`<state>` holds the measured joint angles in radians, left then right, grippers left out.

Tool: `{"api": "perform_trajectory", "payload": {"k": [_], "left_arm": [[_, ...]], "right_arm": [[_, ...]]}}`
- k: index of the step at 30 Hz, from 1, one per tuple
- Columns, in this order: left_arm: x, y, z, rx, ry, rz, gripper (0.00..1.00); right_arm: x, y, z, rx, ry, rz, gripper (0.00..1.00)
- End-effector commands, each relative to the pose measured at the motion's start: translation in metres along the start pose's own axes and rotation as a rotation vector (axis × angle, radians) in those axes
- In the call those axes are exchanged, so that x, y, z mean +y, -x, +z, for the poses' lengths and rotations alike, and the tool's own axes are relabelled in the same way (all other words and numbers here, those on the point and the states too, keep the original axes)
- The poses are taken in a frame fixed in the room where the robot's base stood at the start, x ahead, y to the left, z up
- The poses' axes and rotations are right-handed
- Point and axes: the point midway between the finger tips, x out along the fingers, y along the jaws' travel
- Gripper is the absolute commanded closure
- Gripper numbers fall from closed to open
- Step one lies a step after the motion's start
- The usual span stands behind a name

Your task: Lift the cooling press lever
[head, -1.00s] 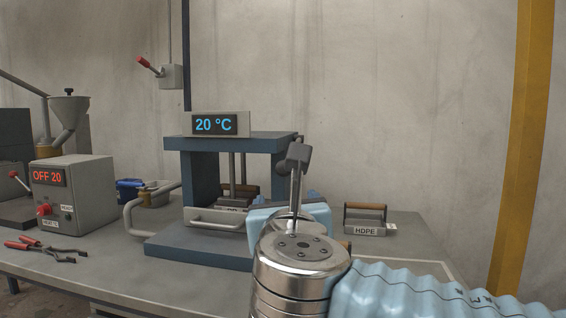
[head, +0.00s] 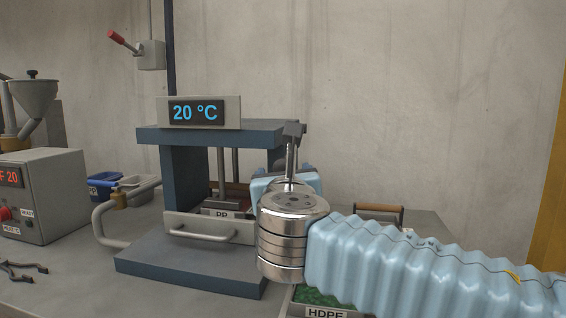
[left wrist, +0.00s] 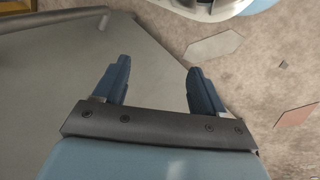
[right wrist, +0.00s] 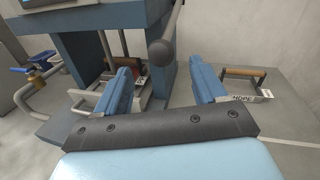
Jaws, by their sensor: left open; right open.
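The cooling press (head: 185,180) is a dark blue frame with a display (head: 198,112) reading 20 °C. Its lever (head: 290,160) is a thin metal rod at the press's right side, partly hidden by my right wrist in the head view. My right gripper (right wrist: 165,64) is open and empty. The knob appears between its fingers, beyond the tips; I see no contact.
A grey control box (head: 60,190) and black-handled tongs (head: 22,272) are at left. An HDPE tray of green pieces (head: 326,312) is in front. A wooden-handled HDPE mould (right wrist: 245,85) stands right of the press.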

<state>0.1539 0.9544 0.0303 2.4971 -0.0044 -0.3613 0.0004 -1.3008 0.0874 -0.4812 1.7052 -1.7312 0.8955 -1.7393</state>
Motion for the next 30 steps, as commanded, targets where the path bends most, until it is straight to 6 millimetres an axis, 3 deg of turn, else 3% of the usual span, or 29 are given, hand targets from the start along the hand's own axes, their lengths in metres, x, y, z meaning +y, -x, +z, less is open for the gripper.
{"api": "perform_trajectory", "payload": {"k": [3, 9, 14, 22, 30], "left_arm": [[0.003, 0.007, 0.0, -0.001, -0.001, 0.001, 0.29], [0.005, 0.012, 0.0, -0.001, -0.002, 0.001, 0.29], [0.006, 0.014, 0.0, -0.001, -0.002, 0.002, 0.29], [0.006, 0.013, 0.0, -0.002, -0.002, 0.002, 0.29], [0.006, 0.013, 0.0, -0.002, -0.002, 0.002, 0.29]], "right_arm": [[-0.001, -0.028, 0.002, 0.001, 0.002, -0.005, 0.29], [0.0, -0.06, 0.002, 0.0, 0.001, -0.002, 0.29], [0.0, -0.071, 0.001, 0.0, 0.0, -0.001, 0.29], [0.0, -0.072, 0.0, 0.0, -0.001, 0.0, 0.29], [0.0, -0.072, 0.0, 0.0, -0.001, 0.0, 0.69]]}}
